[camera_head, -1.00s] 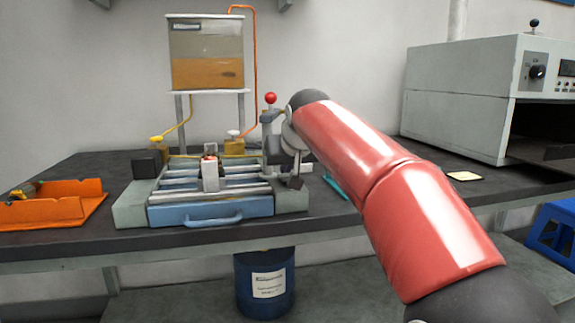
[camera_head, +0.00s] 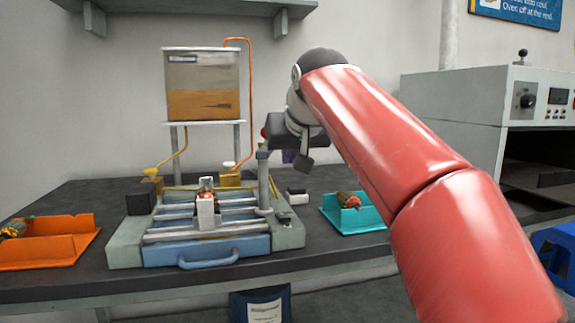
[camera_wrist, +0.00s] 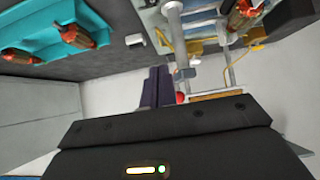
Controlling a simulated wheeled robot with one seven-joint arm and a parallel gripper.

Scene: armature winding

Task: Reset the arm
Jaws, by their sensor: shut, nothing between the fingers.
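My red arm reaches from the lower right toward the back of the bench in the head view. My gripper (camera_head: 304,158) hangs at its end, above the bench and to the right of the winding fixture's post. In the wrist view my gripper (camera_wrist: 158,85) has its dark fingers together with nothing between them. The fixture (camera_head: 206,250), with a blue drawer front and metal rails, stands below and to the left, apart from my gripper. An armature (camera_head: 206,192) sits upright in its middle and also shows in the wrist view (camera_wrist: 240,15).
An orange tray (camera_head: 62,262) lies at the left and a teal tray (camera_head: 372,219) with wound armatures at the right. A resin tank (camera_head: 202,125) on a stand is behind the fixture. A grey oven (camera_head: 450,105) stands at the right. A shelf (camera_head: 200,6) is overhead.

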